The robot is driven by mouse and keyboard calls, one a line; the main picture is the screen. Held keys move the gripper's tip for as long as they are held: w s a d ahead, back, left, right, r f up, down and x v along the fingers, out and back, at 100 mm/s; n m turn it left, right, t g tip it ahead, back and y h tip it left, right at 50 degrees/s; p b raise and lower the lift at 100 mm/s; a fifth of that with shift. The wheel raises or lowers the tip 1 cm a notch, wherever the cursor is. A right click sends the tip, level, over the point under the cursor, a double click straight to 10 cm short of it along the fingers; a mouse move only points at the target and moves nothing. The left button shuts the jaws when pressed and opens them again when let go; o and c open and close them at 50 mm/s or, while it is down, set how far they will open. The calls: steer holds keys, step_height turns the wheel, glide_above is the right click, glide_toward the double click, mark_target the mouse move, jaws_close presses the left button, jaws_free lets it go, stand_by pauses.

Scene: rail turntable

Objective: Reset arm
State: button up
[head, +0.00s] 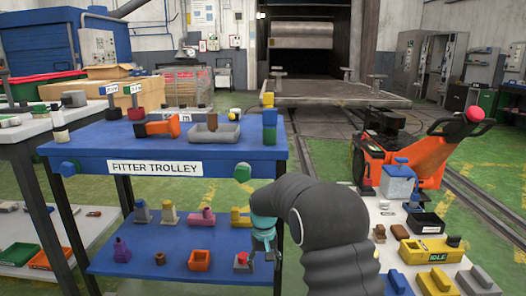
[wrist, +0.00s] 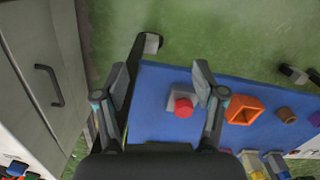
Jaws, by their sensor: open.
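My gripper (head: 264,240) is over the right end of the lower blue shelf (head: 180,243) of the fitter trolley. In the wrist view my gripper (wrist: 158,82) is open and empty, its two fingers spread wide. A grey block with a round red top (wrist: 184,107) lies below, close to the right finger and partly beside it. The same red-topped block (head: 242,260) shows in the head view just left of my gripper. I cannot tell whether a finger touches it. My dark arm hides part of the shelf's right side.
An orange open box (wrist: 243,110) stands right of the red-topped block. Several coloured parts stand on both trolley levels. A white table (head: 455,280) with yellow and grey parts is on the right, near an orange pallet truck (head: 425,158). A grey cabinet (wrist: 45,80) is at left in the wrist view.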

steer(key=s+d+r+t, duration=0.2)
steer(key=s+d+r, duration=0.3)
steer(key=s, duration=0.6)
steer(key=s+d+r+m+t, duration=0.1)
steer(key=s+d+r, duration=0.4)
steer(key=s, duration=0.7)
steer(key=s+d+r+m+t, duration=0.1)
steer(key=s+d+r+t, duration=0.2)
steer(key=s+r, duration=0.6)
steer(key=shift+s+d, duration=1.1)
steer(key=shift+s, duration=0.4)
